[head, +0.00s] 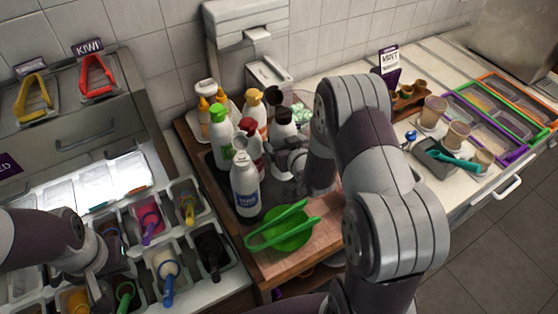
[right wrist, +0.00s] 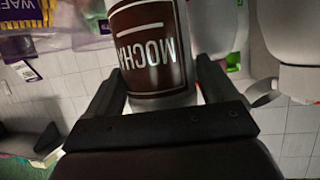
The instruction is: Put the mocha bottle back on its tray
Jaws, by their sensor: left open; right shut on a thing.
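The mocha bottle, with a brown label reading MOCHA, fills the upper middle of the right wrist view (right wrist: 152,45). My right gripper (right wrist: 155,88) is shut on it, one finger on each side. In the head view the right gripper (head: 284,160) is partly hidden behind its own arm, beside a white bottle with a black cap (head: 283,128), which seems to be the held one. A dark tray (head: 277,200) lies under the bottle group; whether the held bottle touches it I cannot tell. My left gripper (head: 102,288) is open over the topping bins at lower left.
A white bottle (head: 245,190), a green-capped bottle (head: 220,138) and a yellow-capped bottle (head: 254,112) stand close together. Topping bins (head: 208,248) fill the left; paper cups (head: 433,112) stand at right.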

